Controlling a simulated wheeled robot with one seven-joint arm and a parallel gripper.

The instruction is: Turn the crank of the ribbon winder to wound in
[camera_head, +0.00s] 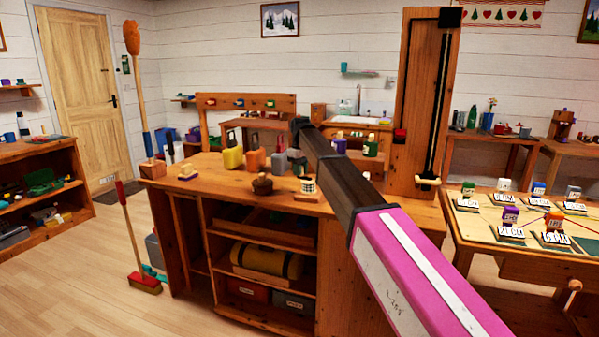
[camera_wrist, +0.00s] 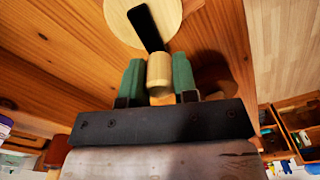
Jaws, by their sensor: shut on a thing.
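In the wrist view my gripper (camera_wrist: 158,76) has its two green fingers on either side of a pale wooden crank knob (camera_wrist: 159,68), shut on it. A black crank arm (camera_wrist: 146,27) runs from the knob up across a round pale wooden disc (camera_wrist: 120,20) of the ribbon winder. The disc lies against a brown wooden surface (camera_wrist: 60,50). No ribbon can be made out on the winder.
A table with cards (camera_head: 475,225) is at the right. A broom (camera_head: 145,284) leans at the left, beside clear floor (camera_head: 85,285).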

